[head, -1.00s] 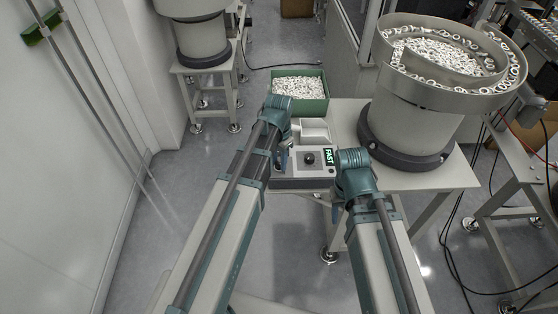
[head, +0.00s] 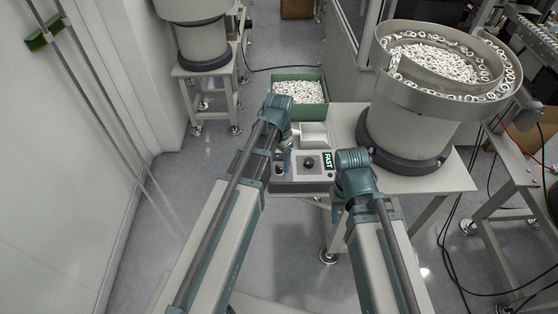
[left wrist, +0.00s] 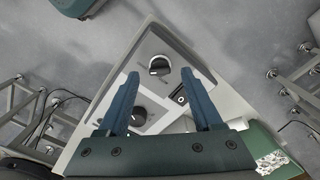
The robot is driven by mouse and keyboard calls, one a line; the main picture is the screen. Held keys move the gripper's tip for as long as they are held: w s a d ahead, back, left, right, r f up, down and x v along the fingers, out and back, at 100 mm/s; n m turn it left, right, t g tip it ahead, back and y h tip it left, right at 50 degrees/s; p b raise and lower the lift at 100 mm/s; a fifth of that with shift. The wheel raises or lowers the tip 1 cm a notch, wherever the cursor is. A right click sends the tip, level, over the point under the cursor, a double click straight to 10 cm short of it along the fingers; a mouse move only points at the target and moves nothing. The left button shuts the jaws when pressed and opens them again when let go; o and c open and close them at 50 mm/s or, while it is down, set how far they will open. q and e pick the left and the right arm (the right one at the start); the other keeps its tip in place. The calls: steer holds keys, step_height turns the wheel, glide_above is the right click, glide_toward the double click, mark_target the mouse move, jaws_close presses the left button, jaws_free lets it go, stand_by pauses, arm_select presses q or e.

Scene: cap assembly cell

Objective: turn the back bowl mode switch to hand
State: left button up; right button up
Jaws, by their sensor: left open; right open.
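A grey control box (head: 300,185) stands at the table's front edge, with a black round knob (head: 309,161) and a green-lit display reading FAST (head: 327,160) on top. In the left wrist view one dark knob with a white mark (left wrist: 159,65) shows between my left gripper's fingertips (left wrist: 160,73). A second dark knob (left wrist: 138,116) shows nearer the palm. The mode switch's label is not readable. My left gripper (head: 281,163) is open over the box's left side, pointing down; contact cannot be told. My right gripper (head: 338,208) is open, right of the box and mostly hidden by its wrist.
A vibrating bowl (head: 408,128) full of white rings stands on the table (head: 440,181) to the right. A green bin (head: 318,108) of white parts is behind the box. Another bowl feeder (head: 202,42) stands at the back left. A white wall (head: 60,160) runs along the left.

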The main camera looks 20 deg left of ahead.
mark_target(279, 167)
arm_select(q)
step_height(279, 167, up, 12)
steer(key=p, duration=1)
steer(key=shift+f, duration=0.25)
arm_select(e)
step_height(279, 167, up, 11)
steer(key=shift+r, duration=0.2)
